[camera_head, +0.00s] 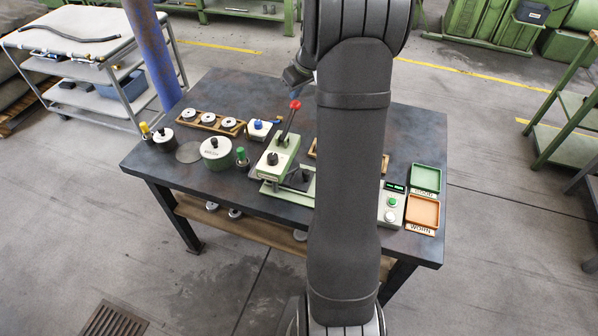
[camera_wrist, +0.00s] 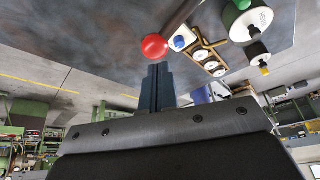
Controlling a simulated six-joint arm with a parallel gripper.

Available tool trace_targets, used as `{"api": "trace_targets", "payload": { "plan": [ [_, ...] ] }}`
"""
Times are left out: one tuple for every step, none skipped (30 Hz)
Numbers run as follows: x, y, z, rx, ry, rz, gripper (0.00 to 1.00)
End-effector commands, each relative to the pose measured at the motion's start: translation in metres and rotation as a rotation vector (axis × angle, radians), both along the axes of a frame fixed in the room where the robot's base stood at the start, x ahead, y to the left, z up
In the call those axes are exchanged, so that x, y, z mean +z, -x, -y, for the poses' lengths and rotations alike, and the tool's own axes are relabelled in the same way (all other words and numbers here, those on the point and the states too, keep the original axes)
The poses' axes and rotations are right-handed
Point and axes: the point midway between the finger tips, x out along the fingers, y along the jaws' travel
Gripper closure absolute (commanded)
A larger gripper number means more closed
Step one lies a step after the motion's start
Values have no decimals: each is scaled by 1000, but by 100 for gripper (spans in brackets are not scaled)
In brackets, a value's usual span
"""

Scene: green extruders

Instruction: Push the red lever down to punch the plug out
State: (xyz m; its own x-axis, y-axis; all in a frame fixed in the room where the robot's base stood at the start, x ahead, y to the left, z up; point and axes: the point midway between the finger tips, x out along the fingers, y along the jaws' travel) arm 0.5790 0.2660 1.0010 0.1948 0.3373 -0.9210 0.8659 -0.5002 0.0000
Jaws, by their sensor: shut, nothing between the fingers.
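The red lever knob (camera_head: 295,104) tops a dark rod that rises, tilted, from the green punch press (camera_head: 275,158) on the table. In the wrist view the red knob (camera_wrist: 155,46) is just beyond the tips of my gripper (camera_wrist: 157,68). The fingers are together and empty. They look close to the knob, but I cannot tell if they touch it. In the head view my gripper (camera_head: 292,79) shows partly, up and behind the knob, beside my arm. The plug cannot be made out, and my arm hides part of the press's right side.
On the right are a button box (camera_head: 391,205), a green tray (camera_head: 426,178) and an orange tray (camera_head: 423,211). The table's back left is clear.

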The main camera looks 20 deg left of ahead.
Motion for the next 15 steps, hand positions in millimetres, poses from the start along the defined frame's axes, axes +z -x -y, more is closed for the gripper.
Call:
{"api": "trace_targets", "payload": {
  "plan": [
    [0,0,0,0,0,0,100],
    [0,0,0,0,0,0,100],
    [0,0,0,0,0,0,100],
    [0,0,0,0,0,0,100],
    [0,0,0,0,0,0,100],
    [0,0,0,0,0,0,100],
    [0,0,0,0,0,0,100],
    [0,0,0,0,0,0,100],
    [0,0,0,0,0,0,100],
    [0,0,0,0,0,0,100],
    [0,0,0,0,0,0,100],
    [0,0,0,0,0,0,100],
    [-1,0,0,0,0,0,100],
    [-1,0,0,0,0,0,100],
    [-4,0,0,0,0,-1,100]
  ]
}}
